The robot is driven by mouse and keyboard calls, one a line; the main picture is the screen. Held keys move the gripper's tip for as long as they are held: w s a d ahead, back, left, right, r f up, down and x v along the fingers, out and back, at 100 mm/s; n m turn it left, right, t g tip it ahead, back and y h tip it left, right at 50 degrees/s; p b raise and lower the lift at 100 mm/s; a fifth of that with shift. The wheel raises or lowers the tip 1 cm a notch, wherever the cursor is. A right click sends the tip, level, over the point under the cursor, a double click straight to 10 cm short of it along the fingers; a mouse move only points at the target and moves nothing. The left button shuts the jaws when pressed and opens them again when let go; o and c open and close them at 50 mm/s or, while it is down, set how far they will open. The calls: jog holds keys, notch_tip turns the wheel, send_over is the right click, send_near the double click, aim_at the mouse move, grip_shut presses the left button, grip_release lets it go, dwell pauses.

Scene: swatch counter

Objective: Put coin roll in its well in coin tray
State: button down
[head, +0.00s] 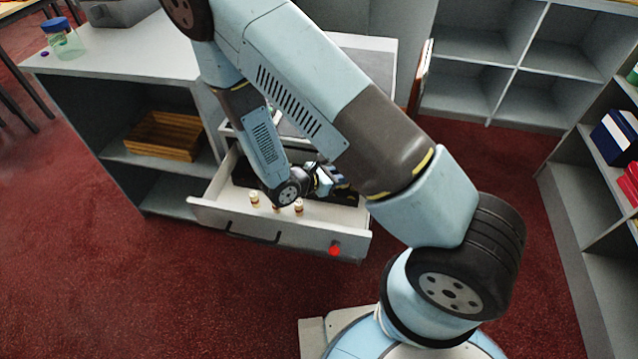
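An open grey drawer (215,205) holds a black coin tray (345,196) at its back, largely hidden by my arm. Small tan and brown coin rolls stand upright in the front of the drawer, one at the left (255,200) and one at the right (298,206); the space between them is partly covered by my wrist. My gripper (328,183) is low over the tray, behind and right of these rolls. Its fingers are small and partly hidden, so I cannot tell whether they are open or hold anything.
Shelves (585,200) stand at the right. The red carpet in front is clear.

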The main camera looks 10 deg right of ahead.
jog(key=shift+w+f, duration=0.15)
jog(key=shift+f, duration=1.5)
jog(key=c, duration=0.9)
grip_release()
